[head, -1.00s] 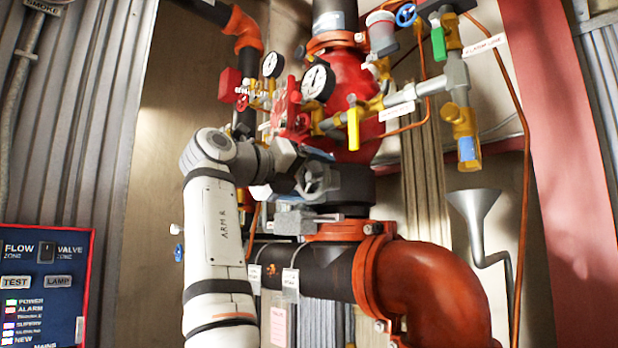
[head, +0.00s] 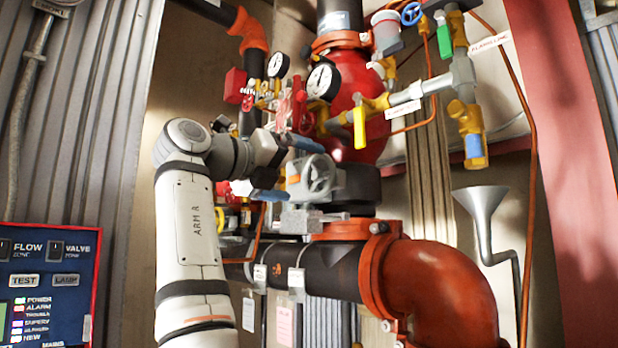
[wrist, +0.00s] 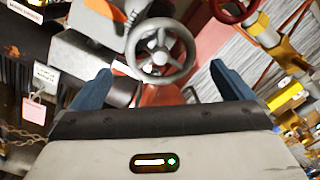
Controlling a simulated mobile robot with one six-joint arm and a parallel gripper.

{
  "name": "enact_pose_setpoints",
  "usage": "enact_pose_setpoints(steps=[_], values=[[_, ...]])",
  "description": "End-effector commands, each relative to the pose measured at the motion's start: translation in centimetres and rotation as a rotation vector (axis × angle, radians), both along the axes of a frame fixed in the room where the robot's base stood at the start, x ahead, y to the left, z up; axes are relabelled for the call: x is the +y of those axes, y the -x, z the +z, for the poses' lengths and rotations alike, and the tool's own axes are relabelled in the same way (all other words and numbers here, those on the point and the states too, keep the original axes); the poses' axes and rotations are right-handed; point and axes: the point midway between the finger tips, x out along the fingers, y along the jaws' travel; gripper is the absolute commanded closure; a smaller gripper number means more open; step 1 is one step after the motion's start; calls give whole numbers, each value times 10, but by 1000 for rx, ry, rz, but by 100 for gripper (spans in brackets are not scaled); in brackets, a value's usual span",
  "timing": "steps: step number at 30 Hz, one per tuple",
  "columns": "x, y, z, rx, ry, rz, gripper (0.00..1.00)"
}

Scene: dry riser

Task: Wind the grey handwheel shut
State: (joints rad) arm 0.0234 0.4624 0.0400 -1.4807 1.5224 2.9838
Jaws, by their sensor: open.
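The grey handwheel (head: 321,178) is a small spoked wheel on a grey valve body, in the middle of the head view. In the wrist view the handwheel (wrist: 160,57) is seen nearly face-on, upper centre, beyond the fingertips. My gripper (head: 305,173) is just left of the wheel in the head view, its blue fingers spread one above the other. In the wrist view my gripper (wrist: 160,70) is open and empty, one finger on each side of the wheel's lower part. The fingers look apart from the rim.
A red valve body with gauges (head: 323,80) and a yellow lever (head: 359,127) stand above the wheel. A large orange pipe elbow (head: 430,285) is below right, a grey funnel (head: 482,205) farther right. A blue alarm panel (head: 45,290) is at lower left.

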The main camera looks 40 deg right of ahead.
Motion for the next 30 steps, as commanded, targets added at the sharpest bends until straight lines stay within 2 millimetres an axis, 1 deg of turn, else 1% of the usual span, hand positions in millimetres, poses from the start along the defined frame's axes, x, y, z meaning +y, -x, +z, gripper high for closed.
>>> enact_pose_setpoints(steps=[1, 3, 8, 25, 28, 30], values=[[8, 0, 0, 0, 0, 5, 0], [17, 0, 0, 0, 1, 4, 0], [27, 2, 0, 0, 0, 1, 0], [28, 1, 0, 7, 0, 2, 0], [28, -7, 4, 78, 3, 28, 0], [29, -20, 7, 193, 9, 71, 0]])
